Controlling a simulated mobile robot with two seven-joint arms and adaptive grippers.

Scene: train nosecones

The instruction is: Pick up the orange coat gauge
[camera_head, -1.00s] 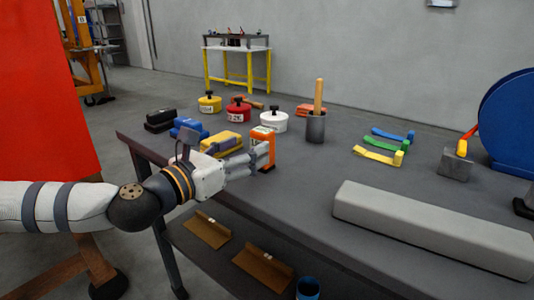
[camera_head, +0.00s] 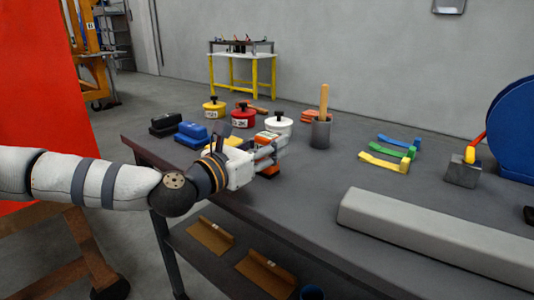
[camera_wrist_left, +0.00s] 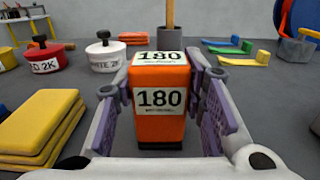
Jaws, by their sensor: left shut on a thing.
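The orange coat gauge (camera_head: 264,139) is a small upright orange block near the left part of the grey table. In the left wrist view the gauge (camera_wrist_left: 160,98) shows white "180" labels on its front and top. My left gripper (camera_head: 268,155) reaches in from the left and is shut on the gauge. In the wrist view the purple finger pads of the left gripper (camera_wrist_left: 160,105) stand on either side of it. The gauge's base is partly hidden, and I cannot tell whether it is clear of the table. My right gripper is not in view.
Yellow blocks (camera_wrist_left: 42,125) lie left of the gauge. White (camera_head: 279,126), red (camera_head: 243,119) and yellow (camera_head: 214,109) tins stand behind it. A grey cup (camera_head: 320,134) with a wooden handle stands to the right. A long grey bar (camera_head: 430,235) lies at the front right.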

